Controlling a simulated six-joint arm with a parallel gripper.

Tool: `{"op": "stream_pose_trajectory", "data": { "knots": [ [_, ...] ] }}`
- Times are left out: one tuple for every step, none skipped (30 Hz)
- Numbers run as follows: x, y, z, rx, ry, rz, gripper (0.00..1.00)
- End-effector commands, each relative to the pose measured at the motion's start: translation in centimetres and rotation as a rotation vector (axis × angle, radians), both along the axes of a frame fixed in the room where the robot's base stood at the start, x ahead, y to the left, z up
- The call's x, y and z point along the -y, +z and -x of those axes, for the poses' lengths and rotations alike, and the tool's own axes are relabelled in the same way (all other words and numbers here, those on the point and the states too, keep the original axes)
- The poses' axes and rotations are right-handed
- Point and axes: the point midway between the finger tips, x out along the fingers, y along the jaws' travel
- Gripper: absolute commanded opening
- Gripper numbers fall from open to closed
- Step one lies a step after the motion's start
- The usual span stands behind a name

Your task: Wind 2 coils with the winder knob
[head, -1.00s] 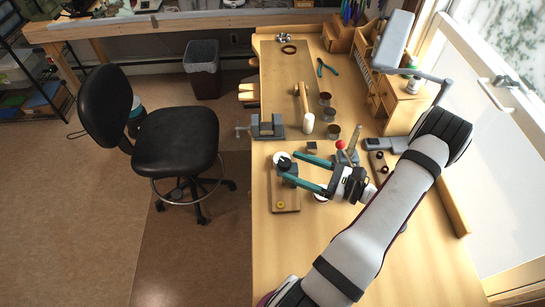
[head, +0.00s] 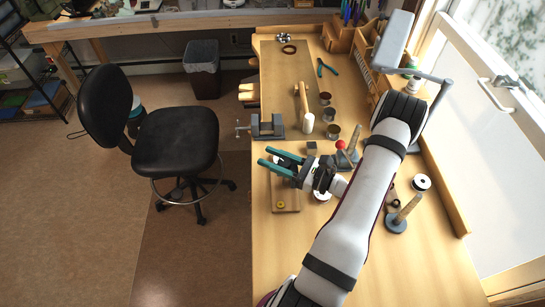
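The winder stands on a wooden base board (head: 286,200) near the bench's left edge in the head view, with a small yellow piece (head: 281,205) at the front of the board. My gripper (head: 265,156) is over the back part of the winder. Its two teal fingers point left, and their tips reach out to the bench edge. The fingers are apart, with a gap between them. White and dark parts of the winder show in and around the gap. The knob is mostly hidden by the fingers, and I cannot tell whether they touch it.
A vise (head: 266,127), a mallet (head: 304,105) and several tins (head: 333,132) lie behind. A red-ball lever (head: 340,145) is behind my wrist. A spindle stand (head: 398,218) and a white spool (head: 421,182) are at right. The front of the bench is clear.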

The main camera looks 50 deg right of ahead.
Motion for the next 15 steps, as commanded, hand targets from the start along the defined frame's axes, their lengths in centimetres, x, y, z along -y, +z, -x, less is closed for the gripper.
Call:
{"op": "stream_pose_trajectory", "data": {
  "knots": [
    [0.00,0.01,0.01,0.000,0.000,0.000,0.15],
    [0.00,0.01,0.01,0.000,0.000,0.000,0.10],
    [0.00,0.01,0.01,0.000,0.000,0.000,0.03],
    [0.00,0.01,0.01,0.000,0.000,0.000,0.00],
    [0.01,0.01,0.02,0.000,0.000,0.000,0.00],
    [0.01,0.01,0.02,0.000,0.000,0.000,0.00],
    [0.01,0.01,0.02,0.000,0.000,0.000,0.00],
    [0.01,0.01,0.02,0.000,0.000,0.000,0.00],
    [0.01,0.01,0.02,0.000,-0.002,0.000,0.00],
    [0.01,0.01,0.02,0.000,-0.005,0.000,0.00],
    [0.02,0.01,0.01,0.000,-0.009,0.000,0.00],
    [0.04,0.01,0.02,0.000,-0.016,0.001,0.00],
    [0.07,0.02,0.01,0.000,-0.023,0.001,0.00],
    [0.09,0.02,0.01,0.000,-0.033,0.001,0.00],
    [0.12,0.02,0.00,0.000,-0.049,-0.001,0.00]
  ]
}}
